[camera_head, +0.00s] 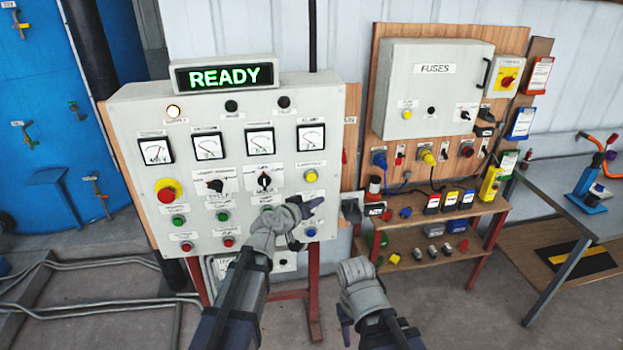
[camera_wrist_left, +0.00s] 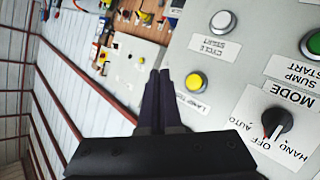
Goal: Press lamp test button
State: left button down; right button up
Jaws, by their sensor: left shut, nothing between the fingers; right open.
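The lamp test button is a round yellow button (camera_head: 311,176) at the right side of the grey control panel (camera_head: 130,125). In the left wrist view the yellow button (camera_wrist_left: 194,82) shows with its partly covered label (camera_wrist_left: 193,104). My left gripper (camera_head: 316,203) is shut and empty, in front of the panel just below the yellow button in the head view. In the left wrist view its closed fingertips (camera_wrist_left: 158,73) lie to the left of the button, with a visible gap in the picture. My right gripper (camera_head: 345,326) is open and low, away from the panel.
A mode selector (camera_head: 265,181) sits left of the yellow button, and a blue button (camera_head: 310,232) sits below it. A lit READY sign (camera_head: 224,76) tops the panel. To the right are a fuse box (camera_head: 435,90) and a wooden shelf (camera_head: 440,218) with small parts.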

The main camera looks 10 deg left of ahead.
pick_arm(q)
jog(key=shift+w, duration=0.1)
send_near(316, 179)
jog(key=shift+s+d+x, duration=0.1)
jog(key=shift+d+x, duration=0.05)
jog(key=shift+x, duration=0.7)
jog(key=shift+s+d+x, duration=0.1)
jog(key=shift+d+x, duration=0.05)
jog(key=shift+x, duration=0.7)
jog(key=shift+s+d+x, duration=0.1)
jog(key=shift+d+x, duration=0.05)
jog(key=shift+x, duration=0.75)
jog(key=shift+w+f, duration=0.1)
jog(key=shift+w, duration=0.05)
jog(key=shift+w+a, duration=0.15)
jog(key=shift+w, duration=0.1)
jog(key=shift+w+a, duration=0.1)
jog(key=shift+w, duration=0.35)
dwell(0.6)
jog(key=shift+s, duration=0.15)
jog(key=shift+s+d, duration=0.25)
jog(key=shift+s, duration=0.5)
